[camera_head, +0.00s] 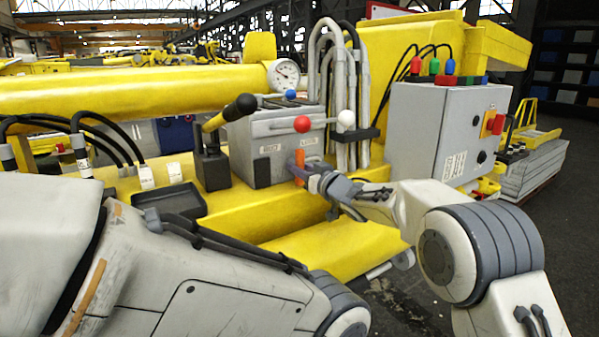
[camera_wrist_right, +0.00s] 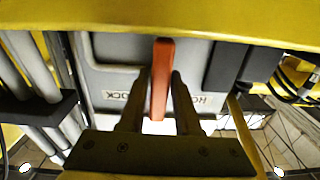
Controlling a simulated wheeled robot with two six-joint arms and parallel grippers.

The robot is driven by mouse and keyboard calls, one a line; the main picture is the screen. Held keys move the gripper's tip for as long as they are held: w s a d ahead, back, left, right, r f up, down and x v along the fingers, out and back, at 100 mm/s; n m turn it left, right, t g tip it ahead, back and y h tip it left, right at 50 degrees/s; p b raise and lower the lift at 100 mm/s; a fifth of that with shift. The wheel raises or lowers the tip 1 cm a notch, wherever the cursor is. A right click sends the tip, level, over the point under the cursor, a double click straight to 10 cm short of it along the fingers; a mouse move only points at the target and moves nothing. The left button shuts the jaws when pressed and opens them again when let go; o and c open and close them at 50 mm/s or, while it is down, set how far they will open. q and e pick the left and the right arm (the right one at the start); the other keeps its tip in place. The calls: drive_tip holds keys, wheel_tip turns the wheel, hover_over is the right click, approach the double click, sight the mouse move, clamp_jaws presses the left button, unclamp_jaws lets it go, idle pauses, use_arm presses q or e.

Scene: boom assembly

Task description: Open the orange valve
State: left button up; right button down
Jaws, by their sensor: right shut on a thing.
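The orange valve (camera_head: 299,161) is a flat lever on the front of a grey control box (camera_head: 262,148). It stands roughly upright in the head view. My right gripper (camera_head: 303,171) reaches it from the right and is shut on its lower part. In the right wrist view the orange lever (camera_wrist_right: 162,75) runs between the two fingers of my right gripper (camera_wrist_right: 158,82). Lettering shows on the box on either side of the lever. My left gripper is not in view.
Red (camera_head: 302,124) and white (camera_head: 346,119) ball knobs stick out above the valve. A black-gripped yellow lever (camera_head: 228,112) stands to the left. Grey hoses (camera_head: 340,90) rise behind the box, and a grey electrical cabinet (camera_head: 440,130) stands right. A black tray (camera_head: 170,201) sits front left.

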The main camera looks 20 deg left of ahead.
idle(0.3)
drive_tip(key=c, duration=0.7)
unclamp_jaws()
drive_tip(key=b+v, duration=0.4)
drive_tip(key=v, duration=0.6)
drive_tip(key=shift+s+d+b, duration=0.2)
drive_tip(key=shift+b, duration=0.1)
